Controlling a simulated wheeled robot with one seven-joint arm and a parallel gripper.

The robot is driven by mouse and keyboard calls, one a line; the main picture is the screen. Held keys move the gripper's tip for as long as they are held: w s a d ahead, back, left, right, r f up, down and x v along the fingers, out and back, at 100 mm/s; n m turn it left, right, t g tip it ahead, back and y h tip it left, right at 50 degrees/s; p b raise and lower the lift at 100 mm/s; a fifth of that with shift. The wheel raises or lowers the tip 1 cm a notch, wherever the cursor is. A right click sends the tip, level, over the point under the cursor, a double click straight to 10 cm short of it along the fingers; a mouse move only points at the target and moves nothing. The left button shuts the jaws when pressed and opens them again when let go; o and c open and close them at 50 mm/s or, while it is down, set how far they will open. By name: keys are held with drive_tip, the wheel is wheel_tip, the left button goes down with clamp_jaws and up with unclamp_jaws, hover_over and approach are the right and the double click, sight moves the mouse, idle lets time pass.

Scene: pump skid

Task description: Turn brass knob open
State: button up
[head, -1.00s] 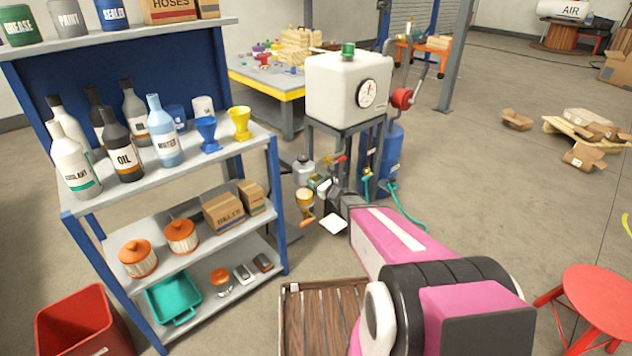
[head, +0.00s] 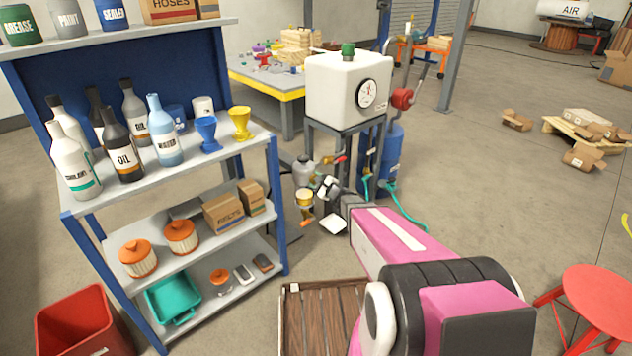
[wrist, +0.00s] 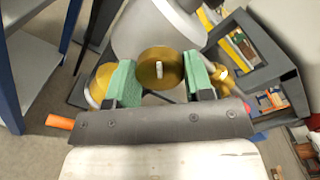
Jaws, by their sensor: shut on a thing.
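The brass knob (wrist: 160,68) is a round gold disc with a white mark on its face in the wrist view. My gripper (wrist: 158,82) has its two green-padded fingers on either side of the knob, shut on it. The white mark stands roughly upright in the wrist view. In the head view my gripper (head: 326,188) is at the pump skid, below the white tank, and the knob is too small or hidden to make out there.
A white tank (head: 345,88) with a gauge stands on a dark frame above my gripper. A red-handled lever (head: 341,160) is close by. An orange-ended part (wrist: 60,122) shows at left. The blue shelf unit (head: 275,205) stands left, and a wooden pallet (head: 322,315) lies in front.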

drive_tip(key=shift+n, duration=4.9)
drive_tip(key=o, duration=0.9)
drive_tip(key=shift+s, duration=0.1)
drive_tip(key=v, duration=1)
drive_tip(key=shift+s+d, duration=0.25)
